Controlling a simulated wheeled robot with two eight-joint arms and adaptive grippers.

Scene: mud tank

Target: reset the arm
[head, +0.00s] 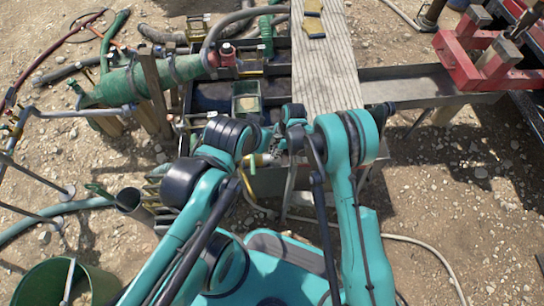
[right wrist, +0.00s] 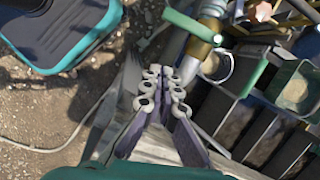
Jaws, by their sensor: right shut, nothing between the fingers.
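My right gripper (head: 296,152) is in the middle of the head view, between my two teal arms and close to the near side of the mud tank (head: 210,97). In the right wrist view its grey linked fingers (right wrist: 163,98) are together, with nothing between them. My left arm comes in from the lower left of the head view and bends near the tank's front. I cannot make out its gripper.
A wooden plank walkway (head: 325,70) runs back from the tank. A green cylinder (head: 140,82) lies at left, and a red steel frame (head: 485,60) stands at right. A brass fitting (right wrist: 200,48) is close to my right fingers. Gravel ground (head: 460,190) at right is mostly open.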

